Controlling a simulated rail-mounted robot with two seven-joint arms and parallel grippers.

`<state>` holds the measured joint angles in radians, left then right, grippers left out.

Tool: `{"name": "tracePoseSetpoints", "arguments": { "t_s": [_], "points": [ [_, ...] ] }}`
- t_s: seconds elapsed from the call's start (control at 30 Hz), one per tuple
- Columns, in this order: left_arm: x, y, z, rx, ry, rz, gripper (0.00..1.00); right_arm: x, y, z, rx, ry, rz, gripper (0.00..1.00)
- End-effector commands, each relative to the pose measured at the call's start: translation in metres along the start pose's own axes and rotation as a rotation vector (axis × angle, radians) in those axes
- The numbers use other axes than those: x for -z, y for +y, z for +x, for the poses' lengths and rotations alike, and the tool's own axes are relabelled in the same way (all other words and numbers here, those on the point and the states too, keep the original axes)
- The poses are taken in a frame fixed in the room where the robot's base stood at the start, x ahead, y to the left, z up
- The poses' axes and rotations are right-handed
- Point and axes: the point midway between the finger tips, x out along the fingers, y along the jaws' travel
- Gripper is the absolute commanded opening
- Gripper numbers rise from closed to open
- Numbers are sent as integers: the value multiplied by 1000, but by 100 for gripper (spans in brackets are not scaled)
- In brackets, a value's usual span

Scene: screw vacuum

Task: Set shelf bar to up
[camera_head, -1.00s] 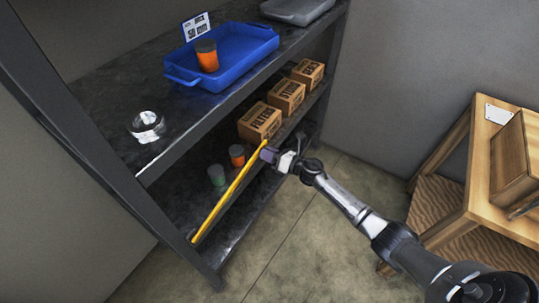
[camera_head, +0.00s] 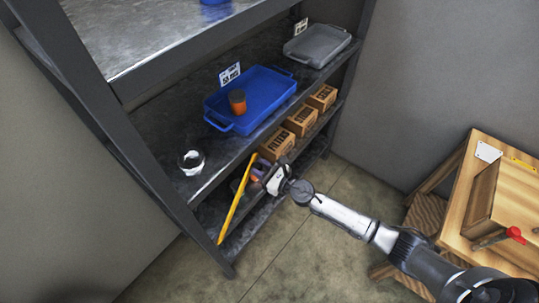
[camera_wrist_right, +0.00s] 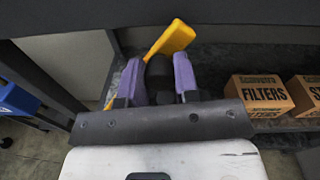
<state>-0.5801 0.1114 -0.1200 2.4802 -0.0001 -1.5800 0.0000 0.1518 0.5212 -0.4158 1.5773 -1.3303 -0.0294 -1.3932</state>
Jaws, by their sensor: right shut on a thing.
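The yellow shelf bar (camera_head: 236,203) slants across the front of the lower shelf. Its lower end is at the left upright, and its upper end is beside my right gripper (camera_head: 257,172). In the right wrist view, the bar's yellow end (camera_wrist_right: 173,38) shows just beyond the purple fingertips of my right gripper (camera_wrist_right: 160,75). These are shut on a dark part at the bar's end; the exact contact is partly hidden. My left gripper is not in view.
Cardboard boxes (camera_head: 277,145) line the lower shelf to the right of the bar. Above are a blue tray (camera_head: 268,83) with an orange jar (camera_head: 237,102), a grey tray (camera_head: 322,50) and a glass dish (camera_head: 191,162). A wooden table (camera_head: 459,225) stands at right.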

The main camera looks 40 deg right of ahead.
Motion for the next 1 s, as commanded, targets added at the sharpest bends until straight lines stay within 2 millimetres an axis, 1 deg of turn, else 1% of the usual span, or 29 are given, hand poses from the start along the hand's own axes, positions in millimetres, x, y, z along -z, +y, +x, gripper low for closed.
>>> {"name": "tracePoseSetpoints", "arguments": {
  "t_s": [0.03, 0.2, 0.4, 0.6, 0.7, 0.83, 1.0],
  "points": [
    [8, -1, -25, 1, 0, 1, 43, -23, 9, 0, -3, 1, -31, 0],
    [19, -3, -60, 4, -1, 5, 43, -48, 41, 0, 4, 5, -142, 0],
    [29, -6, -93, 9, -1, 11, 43, -68, 77, 1, 9, 10, -259, 0],
    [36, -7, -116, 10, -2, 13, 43, -80, 106, 2, 13, 14, -355, 0],
    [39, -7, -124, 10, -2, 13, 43, -84, 117, 2, 14, 16, -390, 0],
    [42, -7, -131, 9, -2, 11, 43, -86, 129, 2, 16, 17, -424, 0],
    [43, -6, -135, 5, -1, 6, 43, -87, 136, 2, 18, 19, -449, 0]
  ]
}}
